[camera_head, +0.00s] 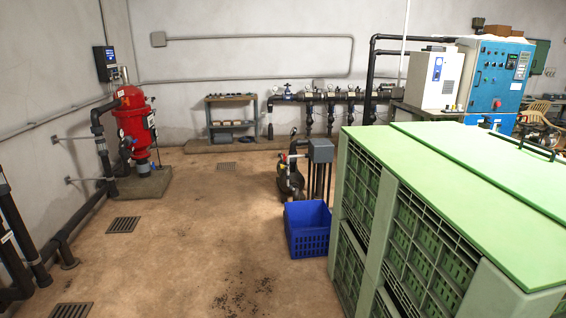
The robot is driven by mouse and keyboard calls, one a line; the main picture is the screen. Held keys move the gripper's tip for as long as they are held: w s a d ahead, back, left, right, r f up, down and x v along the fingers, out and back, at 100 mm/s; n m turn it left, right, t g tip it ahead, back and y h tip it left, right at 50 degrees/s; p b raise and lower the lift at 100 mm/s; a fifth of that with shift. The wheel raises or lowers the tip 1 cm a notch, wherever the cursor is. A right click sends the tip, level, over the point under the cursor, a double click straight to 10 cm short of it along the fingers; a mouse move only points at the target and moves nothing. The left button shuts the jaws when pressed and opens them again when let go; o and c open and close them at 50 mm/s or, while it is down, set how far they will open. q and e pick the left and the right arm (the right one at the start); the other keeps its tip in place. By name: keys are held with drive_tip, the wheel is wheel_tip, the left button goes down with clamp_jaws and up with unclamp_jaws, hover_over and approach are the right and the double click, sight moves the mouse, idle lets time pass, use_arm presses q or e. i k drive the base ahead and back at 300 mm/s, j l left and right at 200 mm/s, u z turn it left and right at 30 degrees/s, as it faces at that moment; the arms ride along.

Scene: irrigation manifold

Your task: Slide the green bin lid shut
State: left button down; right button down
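The large green bin (372,245) with slatted sides stands at the right and runs out of the picture. Its light green top shows two flat panels divided by a dark seam. The left panel (440,190) reaches the bin's left edge. The right panel (480,150), which seems to be the lid, carries a dark bar handle (525,147). The right part of the top is cut off by the picture edge. I see no opening into the bin, and cannot tell how far the lid is shut. Neither of my grippers is in view.
A blue crate (308,240) stands on the floor just left of the bin, with a dark pump (290,180) behind it. A red filter tank (134,125) and dark pipes are at the left. The middle floor (200,240) is open, with drain grates.

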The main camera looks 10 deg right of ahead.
sight(539, 182)
drive_tip(key=i+u, duration=0.1)
drive_tip(key=i, duration=0.75)
drive_tip(key=i+l, duration=0.1)
drive_tip(key=i, duration=0.75)
drive_tip(key=i+u, duration=0.7)
drive_tip(key=i+l+u, duration=0.35)
drive_tip(key=j+u, duration=0.1)
drive_tip(key=u, duration=5.4)
drive_tip(key=k, duration=0.05)
